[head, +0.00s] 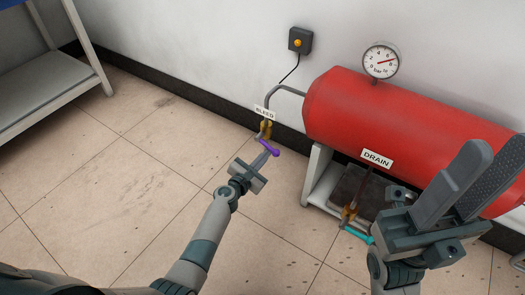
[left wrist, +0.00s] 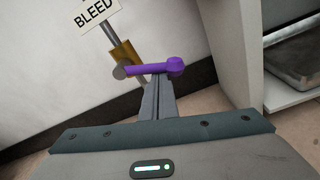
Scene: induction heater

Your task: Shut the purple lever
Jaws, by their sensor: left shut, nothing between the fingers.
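The purple lever (head: 269,148) is on the brass bleed valve (head: 264,130), below the BLEED label (head: 264,113). In the left wrist view the lever (left wrist: 155,69) lies roughly level, its round knob to the right of the valve (left wrist: 125,58). My left gripper (head: 262,160) is shut and empty, with its fingertips at the lever. In the left wrist view the fingertips (left wrist: 160,82) are right at the lever's underside near the knob; I cannot tell if they touch. My right gripper (head: 485,165) is open and empty, in front of the red tank.
The red tank (head: 400,112) with a pressure gauge (head: 381,60) rests on a white stand (head: 313,175). A teal lever (head: 357,235) sits under the DRAIN label (head: 376,158). A black wall box (head: 300,40) hangs behind. The floor to the left is clear up to a shelf (head: 50,85).

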